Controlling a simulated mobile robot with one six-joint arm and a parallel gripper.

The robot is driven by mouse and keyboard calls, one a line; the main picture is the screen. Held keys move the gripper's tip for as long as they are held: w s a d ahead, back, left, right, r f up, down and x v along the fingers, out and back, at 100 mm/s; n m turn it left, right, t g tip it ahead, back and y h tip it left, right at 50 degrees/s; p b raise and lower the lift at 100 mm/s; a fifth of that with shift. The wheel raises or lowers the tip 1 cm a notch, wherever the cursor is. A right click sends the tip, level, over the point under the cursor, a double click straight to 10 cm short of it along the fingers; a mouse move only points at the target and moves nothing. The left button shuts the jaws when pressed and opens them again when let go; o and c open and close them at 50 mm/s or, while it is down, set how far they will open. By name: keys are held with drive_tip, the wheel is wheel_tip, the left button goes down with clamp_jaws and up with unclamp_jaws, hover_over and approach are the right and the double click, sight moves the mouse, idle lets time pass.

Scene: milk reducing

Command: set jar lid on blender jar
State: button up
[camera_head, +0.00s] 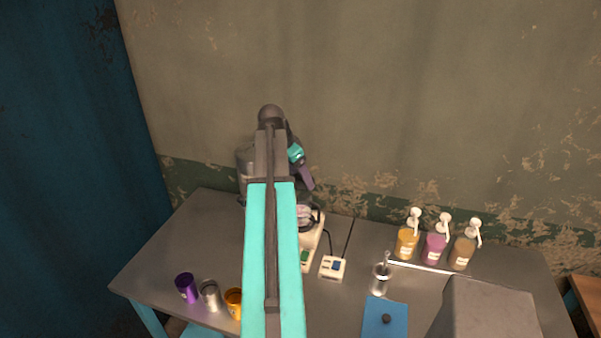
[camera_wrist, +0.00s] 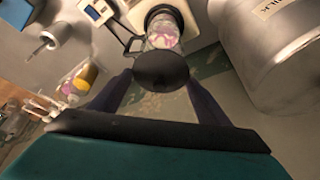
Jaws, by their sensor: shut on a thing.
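My gripper (camera_wrist: 161,76) is shut on a dark round jar lid (camera_wrist: 162,70), one finger on each side of it. The lid is close to the mouth of the blender jar (camera_wrist: 164,30), a clear jar with pink and white contents. The lid covers part of the jar in the wrist view, and I cannot tell whether they touch. In the head view the blender jar (camera_head: 304,214) stands on its pale base (camera_head: 312,243), partly hidden by my arm. My gripper (camera_head: 308,186) is just above the jar there, and the lid is not clearly visible.
A large metal milk can (camera_wrist: 285,55) stands close beside the jar. A switch box (camera_head: 332,267) sits right of the base. Pump bottles (camera_head: 436,247) stand at the right, a metal cup (camera_head: 380,280) and blue mat (camera_head: 384,318) nearer. Several cups (camera_head: 210,294) stand front left.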

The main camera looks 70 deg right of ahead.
sight(297, 182)
drive_tip(key=shift+f, duration=1.45)
drive_tip(key=shift+f+b, duration=0.65)
drive_tip(key=shift+f, duration=0.3)
drive_tip(key=shift+f, duration=0.1)
drive_tip(key=o, duration=1.3)
drive_tip(key=shift+r+p, duration=0.65)
drive_tip(key=shift+r, duration=2.35)
